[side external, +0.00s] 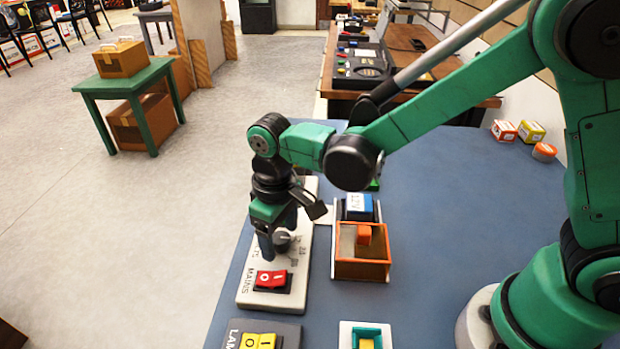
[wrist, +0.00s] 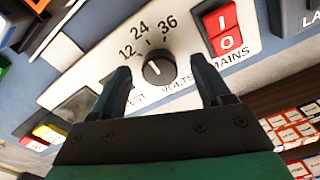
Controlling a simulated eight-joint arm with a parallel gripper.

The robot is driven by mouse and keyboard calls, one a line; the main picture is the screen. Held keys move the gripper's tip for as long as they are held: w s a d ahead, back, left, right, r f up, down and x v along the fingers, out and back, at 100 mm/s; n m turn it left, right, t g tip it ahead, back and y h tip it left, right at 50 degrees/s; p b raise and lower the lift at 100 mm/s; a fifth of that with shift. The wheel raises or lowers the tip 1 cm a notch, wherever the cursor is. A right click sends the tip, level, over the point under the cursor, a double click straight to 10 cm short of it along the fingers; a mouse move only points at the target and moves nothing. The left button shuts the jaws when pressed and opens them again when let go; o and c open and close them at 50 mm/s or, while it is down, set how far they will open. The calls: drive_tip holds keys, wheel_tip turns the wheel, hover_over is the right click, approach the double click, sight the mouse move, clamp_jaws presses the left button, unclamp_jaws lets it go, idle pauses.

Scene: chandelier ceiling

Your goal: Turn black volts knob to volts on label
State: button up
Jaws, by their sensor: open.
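The black volts knob (wrist: 158,72) sits on a white panel (wrist: 85,82), under the printed numbers 12, 24 and 36 and above the word VOLTS. A small pale mark shows on the knob, but I cannot tell exactly which label it faces. My gripper (wrist: 160,66) is open, with one finger on each side of the knob and visible gaps between. In the side external view my gripper (side external: 274,246) points down over the panel (side external: 262,302), and its fingers partly hide the knob.
A red MAINS rocker switch (wrist: 224,32) is close beside the knob. A yellow switch (side external: 257,341) is at the front.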

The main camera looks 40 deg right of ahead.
clamp_jaws()
drive_tip(key=shift+n, duration=0.3)
drive_tip(key=n, duration=0.3)
drive_tip(key=shift+n, duration=2.6)
unclamp_jaws()
